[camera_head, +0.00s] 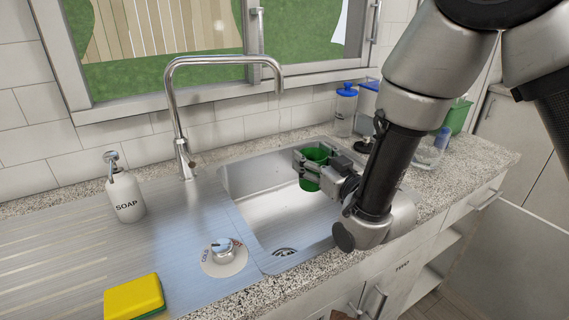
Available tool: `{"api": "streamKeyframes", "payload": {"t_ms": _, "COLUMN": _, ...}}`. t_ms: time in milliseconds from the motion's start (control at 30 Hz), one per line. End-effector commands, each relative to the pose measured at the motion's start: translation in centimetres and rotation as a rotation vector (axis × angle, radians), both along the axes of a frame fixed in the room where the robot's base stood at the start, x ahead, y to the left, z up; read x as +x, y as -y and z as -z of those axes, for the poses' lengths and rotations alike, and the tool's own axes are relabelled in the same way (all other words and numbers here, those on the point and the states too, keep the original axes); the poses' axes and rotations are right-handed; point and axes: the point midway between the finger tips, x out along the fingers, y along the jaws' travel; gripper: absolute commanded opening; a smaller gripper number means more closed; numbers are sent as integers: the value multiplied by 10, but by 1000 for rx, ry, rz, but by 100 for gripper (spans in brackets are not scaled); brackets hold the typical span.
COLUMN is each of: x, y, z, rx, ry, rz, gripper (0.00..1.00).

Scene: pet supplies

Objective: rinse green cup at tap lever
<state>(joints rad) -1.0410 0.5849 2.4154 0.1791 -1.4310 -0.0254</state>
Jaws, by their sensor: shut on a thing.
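My gripper (322,166) is shut on the green cup (313,179) and holds it over the sink basin (270,205). The cup looks roughly upright; its right side is partly hidden by my gripper. The metal tap (176,100) rises behind the basin's left side, and its spout end (278,85) hangs above and to the left of the cup. No water shows coming from the spout. A round metal lever knob (222,247) sits on a disc marked COLD at the front left of the basin, well apart from my gripper.
A soap bottle (125,192) and a yellow sponge (134,297) stand on the drainboard to the left. Blue-lidded jars (345,108) stand at the back right, with a glass bowl (429,152) and a green container (459,116) farther right. A window is behind the tap.

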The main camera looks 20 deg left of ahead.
Motion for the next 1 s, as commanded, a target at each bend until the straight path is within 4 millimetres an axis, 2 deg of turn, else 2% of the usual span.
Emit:
{"api": "streamKeyframes", "payload": {"t_ms": 433, "x": -13, "y": 32, "z": -29, "rx": 2, "ry": 1, "rz": 0, "gripper": 37}}
{"api": "streamKeyframes", "payload": {"t_ms": 1000, "x": -15, "y": 35, "z": -30, "rx": 1, "ry": 1, "rz": -1, "gripper": 37}}
